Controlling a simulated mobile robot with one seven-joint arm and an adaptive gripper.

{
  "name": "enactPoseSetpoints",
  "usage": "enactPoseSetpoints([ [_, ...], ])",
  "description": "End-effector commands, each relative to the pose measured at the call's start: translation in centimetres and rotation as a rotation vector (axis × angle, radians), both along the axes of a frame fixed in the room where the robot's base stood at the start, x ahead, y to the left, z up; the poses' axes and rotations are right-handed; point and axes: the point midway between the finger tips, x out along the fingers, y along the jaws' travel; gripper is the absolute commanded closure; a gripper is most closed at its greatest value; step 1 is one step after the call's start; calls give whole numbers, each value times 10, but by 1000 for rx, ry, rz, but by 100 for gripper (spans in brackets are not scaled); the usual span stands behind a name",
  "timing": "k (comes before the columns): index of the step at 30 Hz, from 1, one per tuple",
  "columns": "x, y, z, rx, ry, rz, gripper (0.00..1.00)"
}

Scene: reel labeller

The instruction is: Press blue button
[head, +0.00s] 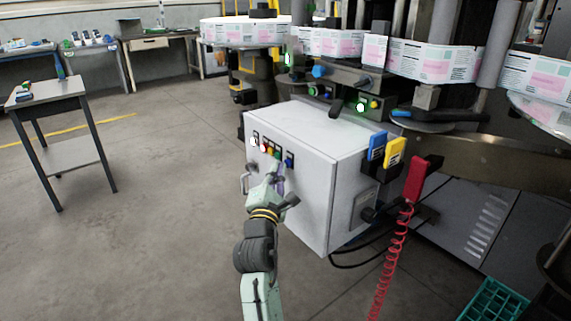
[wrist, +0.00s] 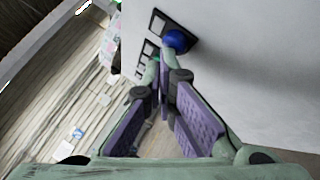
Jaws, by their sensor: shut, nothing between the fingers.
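The blue button (wrist: 176,41) sits on the panel of a light grey control box (head: 325,140). In the head view the blue button (head: 290,161) is the rightmost of a row of coloured buttons. My gripper (head: 280,170) is just in front of the panel, close below that row. In the wrist view my gripper (wrist: 165,65) is shut and empty, with its fingertips just below the blue button and partly overlapping it. I cannot tell whether the fingertips touch the button or the panel.
White, red, yellow and green buttons (head: 277,154) sit left of the blue one.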

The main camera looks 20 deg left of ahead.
Motion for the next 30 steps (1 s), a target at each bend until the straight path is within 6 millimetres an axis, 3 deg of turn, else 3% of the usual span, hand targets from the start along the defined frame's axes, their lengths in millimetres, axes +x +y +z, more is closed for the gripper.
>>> enactPoseSetpoints([
  [19, 4, -3, 0, 0, 1, -2, 100],
  [30, -9, 7, -1, 0, 2, 0, 100],
])
